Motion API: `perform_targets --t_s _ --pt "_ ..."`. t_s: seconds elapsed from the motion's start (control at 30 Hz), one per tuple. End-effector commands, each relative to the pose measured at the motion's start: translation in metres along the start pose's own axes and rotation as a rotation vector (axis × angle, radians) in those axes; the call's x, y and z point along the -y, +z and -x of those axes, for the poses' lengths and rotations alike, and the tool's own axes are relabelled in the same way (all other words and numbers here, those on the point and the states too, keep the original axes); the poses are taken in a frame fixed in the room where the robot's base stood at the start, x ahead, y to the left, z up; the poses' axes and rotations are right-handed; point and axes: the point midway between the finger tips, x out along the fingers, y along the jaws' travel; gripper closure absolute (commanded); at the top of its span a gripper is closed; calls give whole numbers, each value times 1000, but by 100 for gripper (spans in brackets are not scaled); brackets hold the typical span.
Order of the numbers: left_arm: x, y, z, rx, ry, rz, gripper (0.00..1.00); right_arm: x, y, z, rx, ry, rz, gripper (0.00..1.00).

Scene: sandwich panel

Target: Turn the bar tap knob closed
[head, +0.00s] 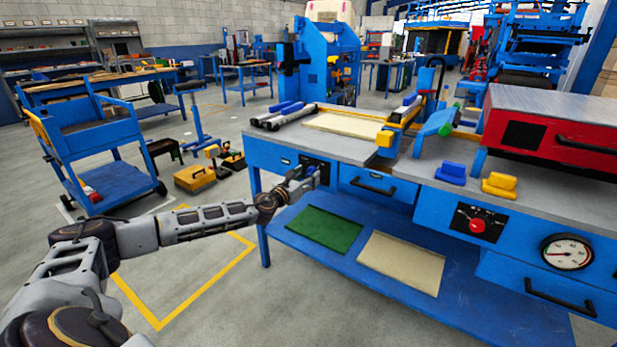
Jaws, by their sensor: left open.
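My left gripper (301,184) reaches in from the left to the front of the blue workbench (268,157). It is open, with its fingers at a small black panel (309,161) under the bench top. A small blue piece, seemingly the bar tap knob (311,171), shows at the fingertips. The gripper partly hides it. I cannot tell whether the fingers touch it or how the knob is turned. My right gripper is not in view.
A red knob on a black plate (488,217), a round gauge (567,253) and drawer handles (373,187) are further right on the bench front. A lower shelf holds a green panel (315,230) and a cream panel (400,262). A blue cart (115,185) stands left on open floor.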

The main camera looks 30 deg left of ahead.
Motion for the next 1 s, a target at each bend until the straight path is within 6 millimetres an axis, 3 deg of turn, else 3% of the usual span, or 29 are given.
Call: perform_targets --t_s 0.23,0.63,1.0 --pt "0 1 -11 1 -1 0 44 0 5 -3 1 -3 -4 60" --pt "1 0 -13 0 -1 0 46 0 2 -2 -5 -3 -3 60" --pt "0 0 -13 0 -1 0 90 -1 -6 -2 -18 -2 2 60"
